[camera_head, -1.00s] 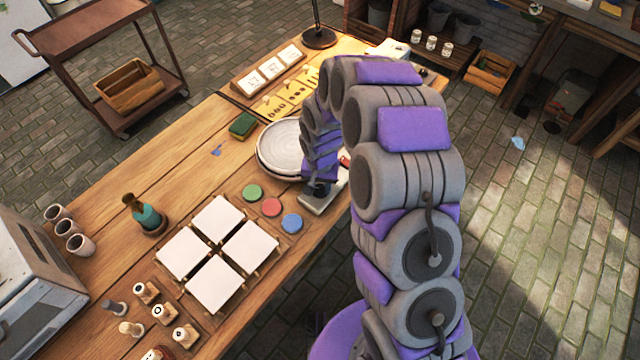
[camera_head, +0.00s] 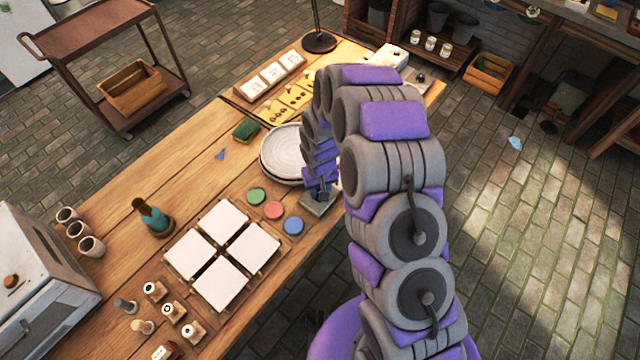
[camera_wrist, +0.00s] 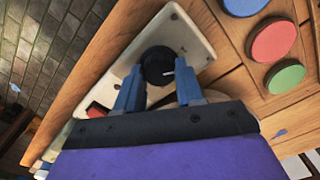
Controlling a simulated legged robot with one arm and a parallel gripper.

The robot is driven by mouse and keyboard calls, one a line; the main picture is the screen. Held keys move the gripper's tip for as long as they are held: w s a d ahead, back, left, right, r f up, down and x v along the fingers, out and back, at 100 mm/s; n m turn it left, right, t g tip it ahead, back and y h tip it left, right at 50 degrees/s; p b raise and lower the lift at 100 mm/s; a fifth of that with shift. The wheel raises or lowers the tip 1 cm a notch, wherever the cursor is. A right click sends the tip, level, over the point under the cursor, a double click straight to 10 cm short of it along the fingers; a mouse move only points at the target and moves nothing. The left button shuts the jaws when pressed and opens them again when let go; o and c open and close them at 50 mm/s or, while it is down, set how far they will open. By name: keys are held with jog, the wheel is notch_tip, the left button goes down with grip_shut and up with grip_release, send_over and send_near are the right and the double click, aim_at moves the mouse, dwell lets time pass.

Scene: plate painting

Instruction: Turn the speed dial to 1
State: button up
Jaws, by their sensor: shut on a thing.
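The speed dial (camera_wrist: 158,64) is a round black knob with a white pointer line, on a pale control panel (camera_wrist: 178,24) in the wrist view. The blue fingers of my gripper (camera_wrist: 160,80) are on either side of the dial and shut on it. The pointer line points to the right in the wrist view; no numbers are readable. In the head view my gripper (camera_head: 319,192) is down at the panel (camera_head: 314,207) by the table's edge, and the dial is hidden. A red switch (camera_wrist: 97,110) is partly visible beside the left finger.
A stack of white plates (camera_head: 281,152) stands just beside my gripper. Green (camera_head: 256,196), red (camera_head: 273,210) and blue (camera_head: 293,226) discs lie nearby. White tiles (camera_head: 220,217) and a green sponge (camera_head: 245,130) are farther left. The table's front edge is close.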

jog(key=shift+a+n+p, duration=0.1)
jog(key=shift+n+p, duration=1.15)
jog(key=shift+n, duration=1.05)
jog(key=o, duration=1)
jog(key=shift+o, duration=0.2)
jog(key=shift+r, duration=0.1)
notch_tip(320, 180, up, 17)
jog(key=p, duration=0.2)
